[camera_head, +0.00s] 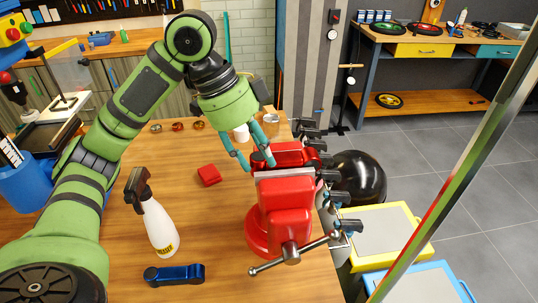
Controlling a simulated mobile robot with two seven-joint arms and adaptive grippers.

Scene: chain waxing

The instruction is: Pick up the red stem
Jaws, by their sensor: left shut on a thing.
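My left gripper (252,160), with teal fingers, reaches down just behind and left of the red vise (287,196). A blue stem (174,274) lies at the table's front. My right gripper is not in view.
On the wooden table (215,240) are a small red block (209,175), a white spray bottle (157,222) and several small rings at the back. Black clamps line the right edge. Yellow (384,232) and blue boxes stand beyond it. The middle front is clear.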

